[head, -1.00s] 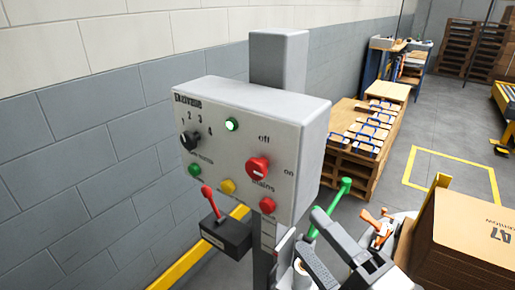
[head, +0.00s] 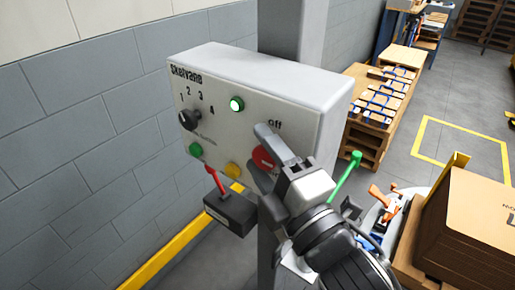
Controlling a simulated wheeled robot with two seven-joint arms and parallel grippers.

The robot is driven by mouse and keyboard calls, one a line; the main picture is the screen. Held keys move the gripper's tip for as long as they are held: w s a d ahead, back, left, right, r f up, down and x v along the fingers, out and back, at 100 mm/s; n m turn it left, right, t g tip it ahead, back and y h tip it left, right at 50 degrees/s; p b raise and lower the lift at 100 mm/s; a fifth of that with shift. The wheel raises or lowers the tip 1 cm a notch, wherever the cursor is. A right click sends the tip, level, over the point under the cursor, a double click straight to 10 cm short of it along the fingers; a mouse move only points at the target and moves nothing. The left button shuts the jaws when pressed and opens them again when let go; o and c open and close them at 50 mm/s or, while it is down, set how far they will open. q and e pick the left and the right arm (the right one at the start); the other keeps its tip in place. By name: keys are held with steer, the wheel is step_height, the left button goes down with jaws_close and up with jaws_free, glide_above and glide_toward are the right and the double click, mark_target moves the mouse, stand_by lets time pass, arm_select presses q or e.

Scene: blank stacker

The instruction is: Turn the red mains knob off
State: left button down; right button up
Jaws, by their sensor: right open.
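The red mains knob (head: 262,158) is on the right half of the grey control box (head: 230,78), below and left of the word "off". My right gripper (head: 258,150) is in front of the panel with its jaws open, one finger above the knob and the other below it. The fingers partly hide the knob, and the "on" and "mains" labels are covered. I cannot tell whether a finger touches the knob. My left gripper is not in view.
A red-handled lever box (head: 231,212) hangs below. A green lever (head: 345,174) and cardboard (head: 475,225) stand right.

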steer(key=c, duration=1)
steer(key=g, duration=0.1)
steer(key=n+g+h, duration=0.1)
steer(key=shift+r+g, duration=0.2)
steer(key=shift+g, duration=0.1)
steer(key=n+g+h, duration=0.2)
steer(key=g+h, duration=0.1)
steer(key=shift+g+h, duration=0.3)
steer(key=shift+g, duration=0.1)
steer(key=n+g+h, duration=0.1)
steer(key=g+h, duration=0.2)
steer(key=h, duration=0.1)
steer(key=shift+w, duration=0.1)
steer(key=shift+f+n+g+h, duration=0.2)
steer(key=shift+n+g+h, duration=0.2)
steer(key=shift+g+h, duration=0.95)
steer(key=shift+g, duration=0.25)
